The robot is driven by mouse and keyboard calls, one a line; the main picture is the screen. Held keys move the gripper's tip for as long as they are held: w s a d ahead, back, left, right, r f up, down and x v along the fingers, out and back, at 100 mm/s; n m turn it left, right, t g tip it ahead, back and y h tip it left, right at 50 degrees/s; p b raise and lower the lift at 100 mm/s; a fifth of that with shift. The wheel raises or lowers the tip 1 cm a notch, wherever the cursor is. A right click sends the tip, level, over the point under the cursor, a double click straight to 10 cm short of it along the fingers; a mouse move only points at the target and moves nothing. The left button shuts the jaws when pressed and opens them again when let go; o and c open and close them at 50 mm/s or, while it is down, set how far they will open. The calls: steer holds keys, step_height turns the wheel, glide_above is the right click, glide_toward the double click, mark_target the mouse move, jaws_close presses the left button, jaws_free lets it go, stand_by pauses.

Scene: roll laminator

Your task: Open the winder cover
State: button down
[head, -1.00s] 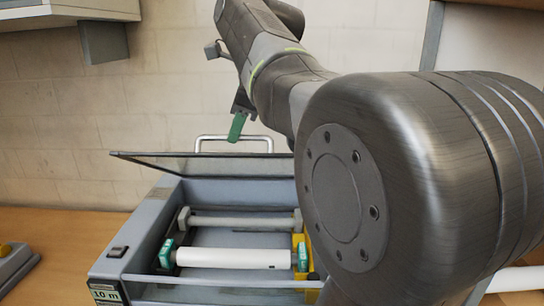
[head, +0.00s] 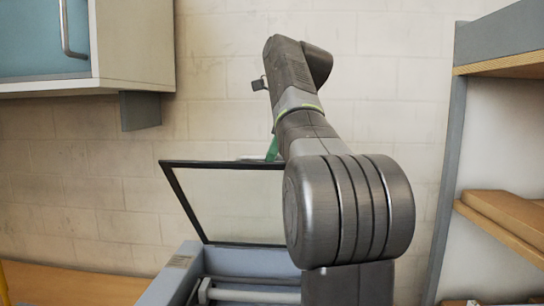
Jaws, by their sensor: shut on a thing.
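The winder cover (head: 225,203) is a clear pane in a dark frame. It stands raised, tilted up from the grey laminator body (head: 225,262), in the lower middle of the head view. A bit of its metal handle (head: 248,157) shows at the top edge. My gripper (head: 272,149) shows only as a green finger at this top edge, shut on the handle. My arm hides the rest of the jaws and the cover's right side.
Part of a grey roller (head: 250,295) shows inside the machine. A blue-fronted wall cabinet (head: 90,45) hangs at upper left. Shelving (head: 500,215) stands at the right. The brick wall (head: 215,60) is behind; bare wooden bench (head: 70,285) lies at the left.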

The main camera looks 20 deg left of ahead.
steer(key=shift+w+a+f, duration=0.1)
steer(key=shift+w+f, duration=0.15)
steer(key=shift+f, duration=0.15)
steer(key=c, duration=1.6)
jaws_free()
steer(key=shift+w, duration=0.15)
steer(key=shift+o, duration=0.7)
steer(key=shift+w+a+f, duration=0.15)
steer(key=shift+w+a, duration=0.05)
steer(key=shift+w, duration=0.35)
steer(key=shift+s+d+r, duration=0.15)
steer(key=shift+s+r, duration=0.1)
steer(key=shift+s, duration=0.2)
steer(key=shift+w, duration=0.1)
